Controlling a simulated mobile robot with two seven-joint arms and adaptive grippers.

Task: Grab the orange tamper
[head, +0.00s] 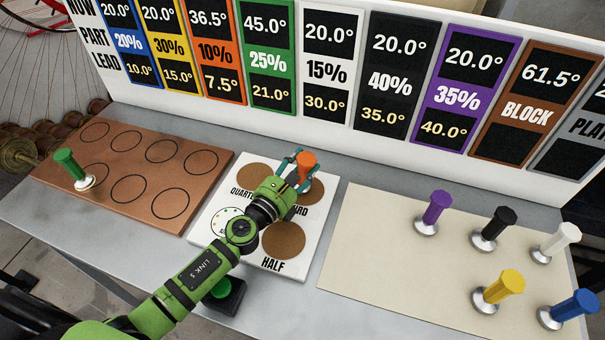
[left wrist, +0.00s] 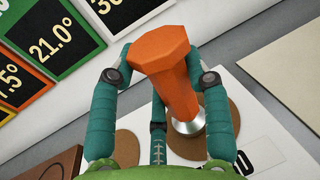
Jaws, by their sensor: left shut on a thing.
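The orange tamper (head: 306,163) stands at the upper right brown circle of the white board, marked with a word ending in "RD". My left gripper (head: 293,168) is around its orange handle. In the left wrist view the teal fingers (left wrist: 165,80) close on the orange tamper (left wrist: 170,70) from both sides, and its silver base shows below, over a brown circle. I cannot tell whether the base touches the board. My right gripper is not in view.
The white board (head: 218,200) has several marked circles. A green tamper (head: 67,163) stands on the brown board (head: 130,148) at left. Purple (head: 437,205), black (head: 498,222), white (head: 562,238), yellow (head: 503,286) and blue (head: 575,304) tampers stand on the cream mat (head: 375,250). A sign panel (head: 335,130) stands behind.

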